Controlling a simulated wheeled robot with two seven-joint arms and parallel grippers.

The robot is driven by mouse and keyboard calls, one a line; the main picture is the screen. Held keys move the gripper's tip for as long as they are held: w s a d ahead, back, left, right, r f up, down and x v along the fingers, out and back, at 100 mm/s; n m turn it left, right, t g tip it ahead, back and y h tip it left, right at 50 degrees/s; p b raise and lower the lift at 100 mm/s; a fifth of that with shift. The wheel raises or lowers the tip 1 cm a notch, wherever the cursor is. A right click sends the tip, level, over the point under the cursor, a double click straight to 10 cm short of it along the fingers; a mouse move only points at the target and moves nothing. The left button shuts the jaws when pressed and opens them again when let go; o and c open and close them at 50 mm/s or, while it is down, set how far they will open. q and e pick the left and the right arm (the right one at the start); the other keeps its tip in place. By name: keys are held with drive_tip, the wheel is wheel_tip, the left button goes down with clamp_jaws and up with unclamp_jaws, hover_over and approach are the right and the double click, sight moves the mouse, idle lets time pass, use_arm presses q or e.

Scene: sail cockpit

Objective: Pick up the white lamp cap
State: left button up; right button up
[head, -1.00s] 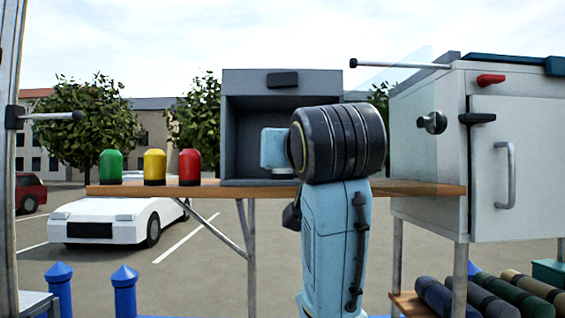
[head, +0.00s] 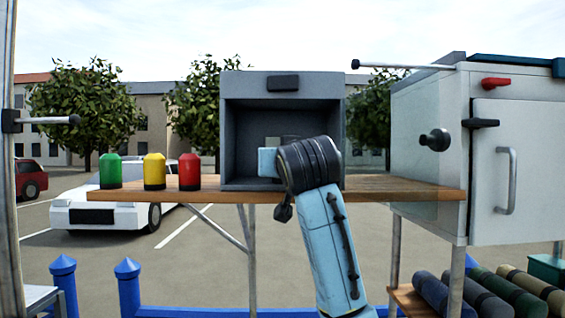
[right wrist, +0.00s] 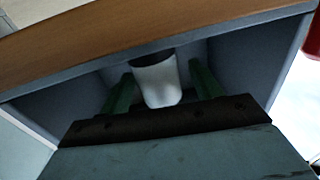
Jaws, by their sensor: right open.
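The white lamp cap (right wrist: 158,88) is inside the open-fronted grey box (head: 232,135), seen in the right wrist view with a dark band at its far end. My right gripper (right wrist: 161,70) reaches into the box. Its two green fingers are open, one on each side of the cap, with a gap visible on both sides. In the head view my right arm covers much of the box opening, and I cannot make out the cap clearly there. My left gripper is not in view.
The box stands on a wooden shelf (head: 400,187). Green (head: 110,171), yellow (head: 154,171) and red (head: 189,172) caps stand left of it. A white cabinet (head: 430,175) with a black knob (head: 435,140) is at the right. The box walls lie close around my gripper.

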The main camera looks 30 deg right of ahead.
drive_tip(key=c, duration=1)
drive_tip(key=shift+c, duration=0.2)
drive_tip(key=shift+s+r, duration=0.1)
